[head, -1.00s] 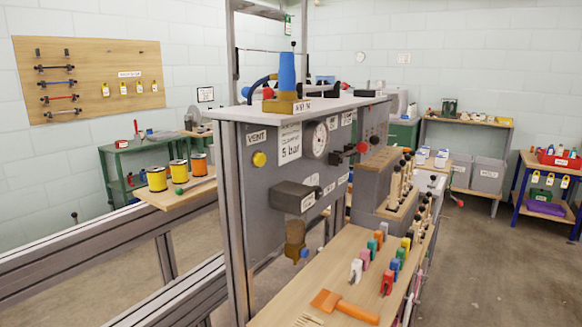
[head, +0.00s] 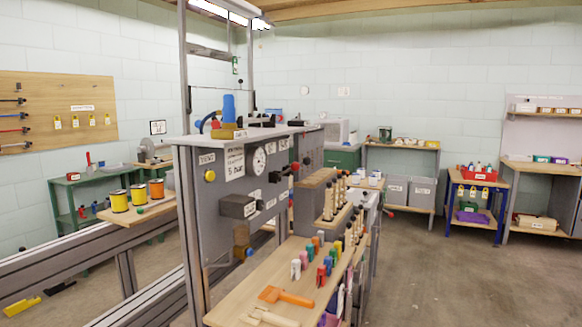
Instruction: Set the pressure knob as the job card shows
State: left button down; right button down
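The job card (head: 235,164) is a white sheet on the grey machine panel (head: 220,230). It reads "5 bar" in its lower part; its smaller print is too small to read. A round white gauge (head: 258,161) sits right of the card; its needle cannot be read. A yellow knob (head: 210,176) sits under the VENT label (head: 206,158). A dark grey box (head: 237,206) juts out below the card. Under it hangs a brownish bowl (head: 241,234) with a small blue part (head: 249,253). Which part is the pressure knob I cannot tell. Neither gripper is in view.
A wooden shelf (head: 262,290) juts out below the panel, with an orange tool (head: 286,296) and several coloured pieces on it. Metal rails (head: 80,255) run along the left. Spools (head: 137,194) stand on a board behind them. The floor (head: 440,275) at right is clear.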

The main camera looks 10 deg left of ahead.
aim_at(259, 202)
jog(key=z, duration=0.3)
jog(key=i, duration=0.8)
jog(key=u, duration=0.65)
jog(key=i, duration=0.6)
jog(key=u, duration=0.55)
jog(key=k, duration=0.5)
jog(key=u, duration=2.05)
jog(key=k, duration=0.9)
jog(key=z, duration=0.6)
